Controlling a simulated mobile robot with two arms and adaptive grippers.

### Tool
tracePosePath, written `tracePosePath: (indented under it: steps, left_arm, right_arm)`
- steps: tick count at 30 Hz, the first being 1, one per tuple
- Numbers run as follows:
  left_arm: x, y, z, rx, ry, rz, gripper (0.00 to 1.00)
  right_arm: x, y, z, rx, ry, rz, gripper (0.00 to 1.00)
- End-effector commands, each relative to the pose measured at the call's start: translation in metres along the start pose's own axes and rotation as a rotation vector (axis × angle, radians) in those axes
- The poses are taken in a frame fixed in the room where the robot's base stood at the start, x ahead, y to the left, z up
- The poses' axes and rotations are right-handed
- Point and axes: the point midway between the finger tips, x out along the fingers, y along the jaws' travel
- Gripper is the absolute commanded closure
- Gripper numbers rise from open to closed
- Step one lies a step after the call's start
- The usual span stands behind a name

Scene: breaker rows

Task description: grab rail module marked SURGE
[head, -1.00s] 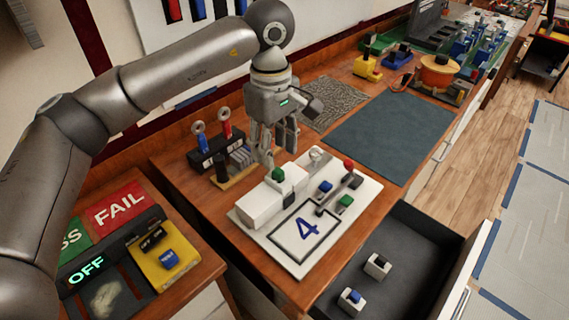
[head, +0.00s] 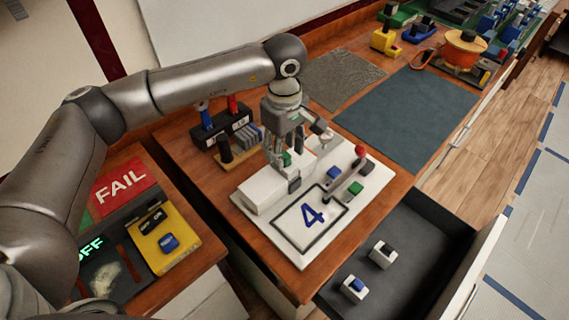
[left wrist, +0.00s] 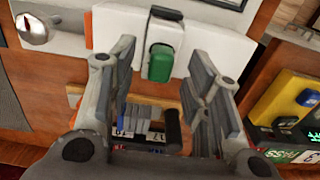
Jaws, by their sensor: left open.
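I cannot read the word SURGE on any module. A row of thin grey modules (head: 248,137) stands on a small wooden-based rail behind the white block; in the left wrist view grey modules (left wrist: 145,116) show between my fingers, one bluish at the end. Two small white modules lie in the open drawer, one with a blue top (head: 354,287) and one with a dark top (head: 382,254). My left gripper (head: 275,157) is open and empty, pointing down over the white block (head: 264,193) with a green button (left wrist: 160,63). My right gripper is out of view.
A white board (head: 313,214) marked 4 carries the block, a red-knobbed lever and blue and green buttons. A black stand (head: 222,130) with blue and red handles is behind. The dark drawer (head: 412,225) is open at front. A blue-grey mat (head: 405,115) is clear.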

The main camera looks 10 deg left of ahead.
Motion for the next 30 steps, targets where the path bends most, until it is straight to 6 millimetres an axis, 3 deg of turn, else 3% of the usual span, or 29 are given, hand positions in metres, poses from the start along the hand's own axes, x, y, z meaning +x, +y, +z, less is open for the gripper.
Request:
tracePosePath:
  steps: [6,12,23,30]
  left_arm:
    - [0.02,0.0,0.0,0.0,-0.001,0.0,0.55]
    - [0.021,0.0,0.0,0.0,-0.001,0.001,0.55]
    - [0.021,0.0,0.0,0.0,-0.001,0.001,1.0]
    - [0.021,0.001,0.0,0.0,-0.001,0.001,1.0]
  right_arm:
    - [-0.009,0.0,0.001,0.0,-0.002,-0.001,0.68]
    - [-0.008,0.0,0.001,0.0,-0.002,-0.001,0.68]
    - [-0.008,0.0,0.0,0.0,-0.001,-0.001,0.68]
    - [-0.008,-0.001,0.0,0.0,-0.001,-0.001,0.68]
